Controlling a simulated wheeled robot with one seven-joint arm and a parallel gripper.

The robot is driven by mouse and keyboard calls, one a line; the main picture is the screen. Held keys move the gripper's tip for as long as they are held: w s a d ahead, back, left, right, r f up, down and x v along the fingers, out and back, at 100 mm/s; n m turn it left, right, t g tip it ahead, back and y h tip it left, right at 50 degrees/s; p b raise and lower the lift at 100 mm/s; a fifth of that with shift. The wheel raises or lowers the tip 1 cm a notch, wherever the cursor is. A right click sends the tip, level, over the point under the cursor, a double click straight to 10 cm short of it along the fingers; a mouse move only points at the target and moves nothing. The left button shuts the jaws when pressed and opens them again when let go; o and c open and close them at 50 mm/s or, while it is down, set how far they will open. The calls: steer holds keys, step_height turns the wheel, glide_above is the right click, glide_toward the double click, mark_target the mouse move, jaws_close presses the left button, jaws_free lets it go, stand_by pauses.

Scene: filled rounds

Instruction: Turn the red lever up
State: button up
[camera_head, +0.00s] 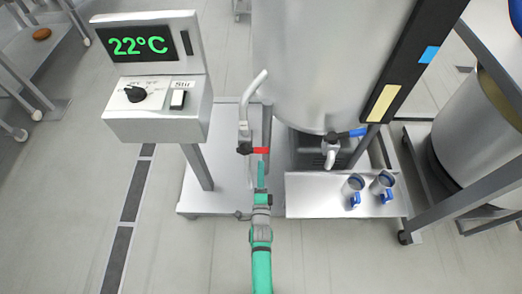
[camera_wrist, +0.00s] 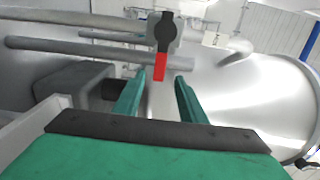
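The red lever (camera_head: 260,150) is on a valve at the foot of a bent metal pipe (camera_head: 245,110), in front of the large steel tank. In the head view it points right from its dark hub. In the wrist view the red lever (camera_wrist: 160,67) hangs from its black hub towards my gripper. My gripper (camera_head: 261,170) is just in front of the lever. In the wrist view my gripper (camera_wrist: 157,88) has its two green fingers apart, one to each side of the lever's end, with a gap to each. Contact is not visible.
A blue-handled tap (camera_head: 350,133) is right of the lever, above a steel shelf (camera_head: 312,190) with two blue-handled cups (camera_head: 354,187). A control box (camera_head: 155,110) showing 22°C stands left. The tank (camera_head: 320,60) rises behind. Floor is clear in front and left.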

mark_target(261, 153)
steer(key=w, duration=1)
steer(key=shift+w, duration=0.15)
jaws_close()
